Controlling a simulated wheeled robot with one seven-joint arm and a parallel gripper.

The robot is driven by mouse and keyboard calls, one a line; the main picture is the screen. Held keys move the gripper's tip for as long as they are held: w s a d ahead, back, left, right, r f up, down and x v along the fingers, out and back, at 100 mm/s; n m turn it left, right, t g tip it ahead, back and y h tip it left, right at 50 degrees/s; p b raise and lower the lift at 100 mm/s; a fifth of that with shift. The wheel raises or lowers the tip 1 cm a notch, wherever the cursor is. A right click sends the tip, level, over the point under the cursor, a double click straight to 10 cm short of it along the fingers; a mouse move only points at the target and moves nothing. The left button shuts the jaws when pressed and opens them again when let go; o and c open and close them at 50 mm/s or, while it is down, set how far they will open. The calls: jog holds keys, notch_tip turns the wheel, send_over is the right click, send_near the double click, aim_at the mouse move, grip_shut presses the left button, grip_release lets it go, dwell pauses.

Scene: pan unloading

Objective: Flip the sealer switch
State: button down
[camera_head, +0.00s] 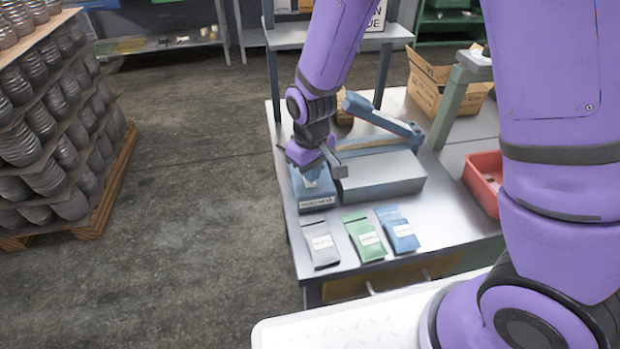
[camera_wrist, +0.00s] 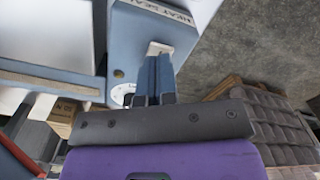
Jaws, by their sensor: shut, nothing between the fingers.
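The heat sealer stands on the bench, with a grey body (camera_head: 380,178) and a raised blue sealing arm (camera_head: 385,117). Its blue control box (camera_head: 317,197) is at the body's left and also shows in the wrist view (camera_wrist: 128,40), with a "HEAT SEAL…" label. In the wrist view a white dial (camera_wrist: 122,94) and a small knob (camera_wrist: 118,73) sit on the box's face. My gripper (camera_wrist: 157,58) is shut and empty over the box, its fingertips at a small pale plate (camera_wrist: 159,47). The plate looks like the switch's mount; the switch lever itself is hidden or cannot be made out.
Three pouches, grey (camera_head: 321,244), green (camera_head: 365,237) and blue (camera_head: 397,229), lie on the bench (camera_head: 345,277) in front of the sealer. A red bin (camera_head: 482,180) and an open cardboard box (camera_head: 428,84) are to the right. A loaded pallet (camera_head: 92,226) stands on the floor at left.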

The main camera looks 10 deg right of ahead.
jog(key=shift+f, duration=0.9)
dwell(0.5)
jog(key=shift+r, duration=3.5)
jog(key=shift+r, duration=0.15)
jog(key=s+d+r+m+t, duration=0.1)
jog(key=s+d+r, duration=0.1)
jog(key=d+r, duration=0.45)
jog(key=s+d+r+m+t, duration=0.1)
jog(key=s+d+r+m, duration=0.2)
jog(key=r, duration=0.7)
jog(key=s+d+r+m+t, duration=0.1)
jog(key=s+d+r, duration=0.3)
jog(key=s, duration=0.3)
jog(key=s+d+r+m+t, duration=0.1)
jog(key=s+d+r+t, duration=0.1)
jog(key=s+d+r, duration=0.2)
jog(key=s+d, duration=0.2)
jog(key=s, duration=0.1)
jog(key=shift+r, duration=0.3)
